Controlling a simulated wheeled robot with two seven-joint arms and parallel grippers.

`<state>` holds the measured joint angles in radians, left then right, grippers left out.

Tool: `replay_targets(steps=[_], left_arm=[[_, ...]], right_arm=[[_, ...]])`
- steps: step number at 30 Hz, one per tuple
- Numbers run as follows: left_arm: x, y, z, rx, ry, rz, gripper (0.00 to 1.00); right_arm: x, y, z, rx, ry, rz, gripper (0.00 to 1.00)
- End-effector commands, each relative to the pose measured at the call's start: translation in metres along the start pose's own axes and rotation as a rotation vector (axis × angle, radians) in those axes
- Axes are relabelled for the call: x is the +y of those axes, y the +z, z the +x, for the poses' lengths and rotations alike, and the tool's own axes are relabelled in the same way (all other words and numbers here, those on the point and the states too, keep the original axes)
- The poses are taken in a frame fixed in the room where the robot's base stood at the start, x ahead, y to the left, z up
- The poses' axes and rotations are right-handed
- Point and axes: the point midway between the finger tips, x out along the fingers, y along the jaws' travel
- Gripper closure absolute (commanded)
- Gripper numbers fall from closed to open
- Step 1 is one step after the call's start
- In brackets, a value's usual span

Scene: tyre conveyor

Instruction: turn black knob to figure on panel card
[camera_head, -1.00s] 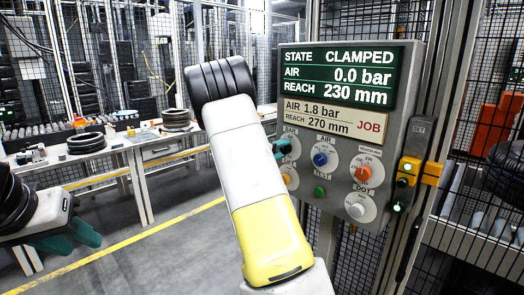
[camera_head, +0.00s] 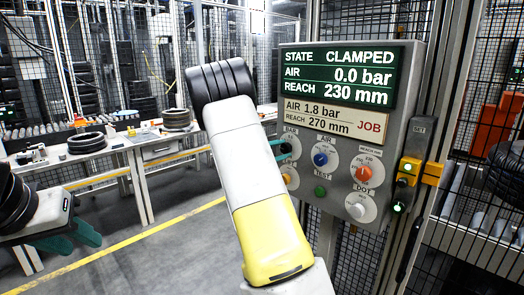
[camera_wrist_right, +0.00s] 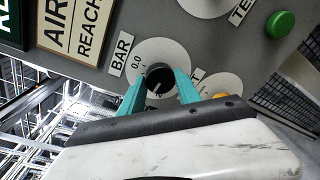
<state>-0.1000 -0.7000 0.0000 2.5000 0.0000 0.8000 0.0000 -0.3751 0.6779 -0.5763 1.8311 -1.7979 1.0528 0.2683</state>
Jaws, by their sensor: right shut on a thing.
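The black knob (camera_wrist_right: 160,80) sits on a white dial marked BAR and 0.0 in the right wrist view. My right gripper (camera_wrist_right: 160,87) is shut on it, with one teal finger on each side. A short white mark shows on the knob face. In the head view my right arm hides most of this dial. The panel card (camera_head: 335,120) reads AIR 1.8 bar, REACH 270 mm, JOB. The screen (camera_head: 340,77) above it reads STATE CLAMPED, AIR 0.0 bar, REACH 230 mm. My left gripper (camera_head: 72,240) is empty at the lower left, its teal fingers apart.
Beside the BAR dial are a blue knob (camera_head: 321,159), an orange-red knob (camera_head: 363,173), a green button (camera_head: 320,191) and a pale knob (camera_head: 357,211). A workbench with tyres (camera_head: 87,142) stands behind on the left.

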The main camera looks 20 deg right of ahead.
Motion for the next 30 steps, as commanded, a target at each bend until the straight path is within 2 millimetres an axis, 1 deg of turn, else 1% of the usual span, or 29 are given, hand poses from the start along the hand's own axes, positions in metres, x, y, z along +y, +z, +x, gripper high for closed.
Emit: replay_targets(steps=[6,15,21,30], left_arm=[[0.0000,0.0000,0.0000,0.000,0.000,0.000,0.64],[0.0000,0.0000,0.0000,0.000,0.000,0.000,0.64],[0.0000,0.0000,0.0000,0.000,0.000,0.000,0.64],[0.0000,0.0000,0.0000,0.000,0.000,0.000,0.64]], right_arm=[[-0.0011,-0.0018,-0.0007,-0.009,-0.012,-0.178,1.00],[-0.0012,-0.0021,-0.0008,-0.018,-0.022,-0.338,1.00],[-0.0013,-0.0021,-0.0008,-0.021,-0.025,-0.386,1.00],[-0.0014,-0.0021,-0.0008,-0.022,-0.026,-0.400,1.00]])
